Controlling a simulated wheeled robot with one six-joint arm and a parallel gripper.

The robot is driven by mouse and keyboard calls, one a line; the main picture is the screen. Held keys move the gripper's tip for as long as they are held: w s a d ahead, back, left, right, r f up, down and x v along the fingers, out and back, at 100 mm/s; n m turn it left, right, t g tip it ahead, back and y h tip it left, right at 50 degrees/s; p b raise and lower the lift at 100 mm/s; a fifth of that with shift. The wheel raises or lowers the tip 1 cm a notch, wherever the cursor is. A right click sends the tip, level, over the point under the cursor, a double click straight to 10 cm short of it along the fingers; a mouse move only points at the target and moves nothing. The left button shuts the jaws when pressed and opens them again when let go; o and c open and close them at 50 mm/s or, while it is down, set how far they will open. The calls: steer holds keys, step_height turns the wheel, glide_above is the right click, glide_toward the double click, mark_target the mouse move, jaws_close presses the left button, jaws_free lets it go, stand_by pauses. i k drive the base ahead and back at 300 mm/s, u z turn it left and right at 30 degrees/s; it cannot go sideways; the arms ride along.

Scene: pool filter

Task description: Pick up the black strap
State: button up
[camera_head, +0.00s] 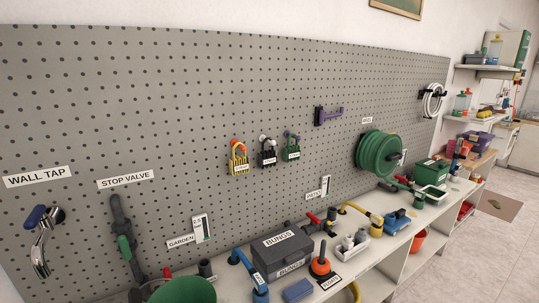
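A small black hanging item (269,156), which looks like the black strap, hangs on the grey pegboard (190,110) near the middle of the view. It has a whitish knob at its top and a small white label on its front. It hangs between a yellow item (239,160) with an orange top and a green item (292,148) with a purple top. The three are close together but look apart. Its back is hidden. My gripper is not in view.
A bench (345,273) below the pegboard holds a dark grey BUNGS box (283,252), an orange plunger-like item (320,266), pipe fittings and a green bucket (183,291). A purple bracket (328,116) and a green hose reel (377,154) are to the right. Open floor lies at far right.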

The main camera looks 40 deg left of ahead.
mark_target(265, 158)
steer(key=u, duration=0.45)
steer(key=i, duration=0.75)
steer(key=u, duration=0.7)
